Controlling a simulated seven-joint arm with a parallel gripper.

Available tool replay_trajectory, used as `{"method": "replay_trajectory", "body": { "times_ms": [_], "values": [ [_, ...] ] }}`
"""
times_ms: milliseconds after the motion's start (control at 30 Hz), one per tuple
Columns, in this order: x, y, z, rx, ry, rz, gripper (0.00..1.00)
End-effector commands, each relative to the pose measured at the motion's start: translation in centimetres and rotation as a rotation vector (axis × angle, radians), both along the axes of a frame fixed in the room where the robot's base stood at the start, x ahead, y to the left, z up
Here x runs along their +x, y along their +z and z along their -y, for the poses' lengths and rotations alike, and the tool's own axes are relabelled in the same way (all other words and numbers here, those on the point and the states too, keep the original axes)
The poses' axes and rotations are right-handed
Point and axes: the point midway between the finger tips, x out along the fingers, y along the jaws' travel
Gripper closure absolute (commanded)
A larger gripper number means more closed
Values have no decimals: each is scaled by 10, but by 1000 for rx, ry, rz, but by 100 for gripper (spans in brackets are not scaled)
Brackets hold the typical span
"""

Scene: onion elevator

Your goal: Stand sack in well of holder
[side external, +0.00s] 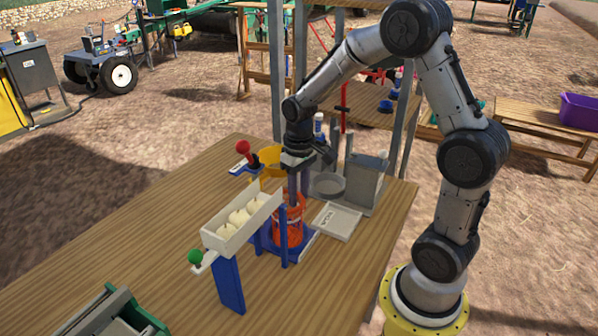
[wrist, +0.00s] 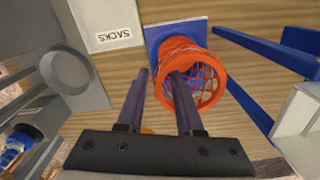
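The orange-red mesh sack (side external: 288,222) stands roughly upright over the base of the blue holder (side external: 284,252), between its posts. In the wrist view, the sack (wrist: 207,82) shows its round open mouth, with the blue base plate (wrist: 155,38) behind it. The sack's lower end and the well are hidden. My gripper (side external: 297,195) points down at the sack's top. In the wrist view, my gripper (wrist: 160,72) has its fingers apart, one outside the rim and one overlapping the mouth. I cannot tell whether either touches the sack.
A white trough (side external: 225,236) of onions on a blue stand is left of the sack. A tray labelled SACKS (side external: 338,221) lies right and looks empty. A red-knobbed lever (side external: 246,152), yellow bin (side external: 270,162) and grey box (side external: 366,185) stand behind.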

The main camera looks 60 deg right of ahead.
Motion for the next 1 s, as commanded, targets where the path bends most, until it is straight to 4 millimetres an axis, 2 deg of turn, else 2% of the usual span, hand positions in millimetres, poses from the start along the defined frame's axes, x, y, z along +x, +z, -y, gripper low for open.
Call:
{"method": "replay_trajectory", "body": {
  "times_ms": [100,300,533,633,767,900,1000],
  "values": [
    [1,27,1,-3,0,7,65],
    [0,63,1,-1,-1,4,65],
    [-1,84,0,-2,1,5,65],
    [-8,97,-8,-10,16,32,65],
    [-36,125,-31,-31,58,116,65],
    [-83,151,-60,-55,120,244,65],
    [-116,159,-76,-64,160,331,65]
  ]
}}
